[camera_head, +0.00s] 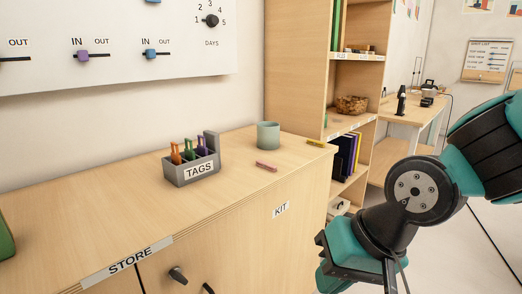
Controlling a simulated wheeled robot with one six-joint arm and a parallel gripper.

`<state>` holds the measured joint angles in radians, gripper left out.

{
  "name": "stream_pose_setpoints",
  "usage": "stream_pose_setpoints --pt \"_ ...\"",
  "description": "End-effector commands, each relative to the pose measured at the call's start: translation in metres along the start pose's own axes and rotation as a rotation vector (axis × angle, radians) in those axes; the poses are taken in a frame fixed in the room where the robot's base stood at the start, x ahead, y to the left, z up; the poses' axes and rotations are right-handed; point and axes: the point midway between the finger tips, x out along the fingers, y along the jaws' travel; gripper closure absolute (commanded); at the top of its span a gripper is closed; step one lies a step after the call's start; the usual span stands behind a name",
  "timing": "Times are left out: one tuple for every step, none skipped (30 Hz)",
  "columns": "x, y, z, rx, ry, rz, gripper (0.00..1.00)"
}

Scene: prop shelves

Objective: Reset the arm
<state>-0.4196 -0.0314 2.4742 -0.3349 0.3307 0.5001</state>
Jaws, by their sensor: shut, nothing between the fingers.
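My arm (415,190) comes in from the right edge, teal and black, bent at a round joint. Its lower end, with my gripper (352,262), hangs low in front of the cabinet's right end, near the bottom edge. The gripper is shut and empty. It is apart from the things on the cabinet top. The bottom edge cuts off part of this end, so the fingertips do not show clearly.
On the cabinet top (90,205) stand a grey TAGS holder (181,174) with colored tags, a green cup (268,135), a pink piece (267,167) and a yellow piece (316,143). A shelf unit (296,75) stands behind. Open floor lies right.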

Motion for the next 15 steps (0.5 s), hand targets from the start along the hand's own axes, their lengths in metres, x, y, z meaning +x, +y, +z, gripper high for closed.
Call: stream_pose_setpoints --pt "-0.016 0.005 0.011 -0.081 -0.024 0.004 1.0" --pt "-0.024 0.008 0.019 -0.135 -0.046 0.006 1.0" --pt "-0.034 0.011 0.029 -0.204 -0.072 0.008 1.0" --pt "-0.041 0.013 0.036 -0.255 -0.091 0.008 1.0" --pt "-0.047 0.016 0.044 -0.306 -0.11 0.009 1.0" --pt "-0.056 0.019 0.054 -0.373 -0.135 0.008 1.0" --pt "-0.062 0.021 0.061 -0.422 -0.153 0.008 1.0" --pt "-0.068 0.024 0.069 -0.473 -0.172 0.006 1.0" --pt "-0.08 0.02 0.072 -0.507 -0.188 0.004 1.0" --pt "-0.089 0.015 0.068 -0.502 -0.189 0.004 1.0" --pt "-0.095 0.012 0.067 -0.501 -0.19 0.004 1.0" --pt "-0.103 0.009 0.065 -0.5 -0.191 0.004 1.0" --pt "-0.109 0.006 0.063 -0.5 -0.19 0.004 1.0" --pt "-0.115 0.003 0.062 -0.499 -0.19 0.004 1.0" --pt "-0.124 -0.001 0.059 -0.499 -0.19 0.004 1.0"
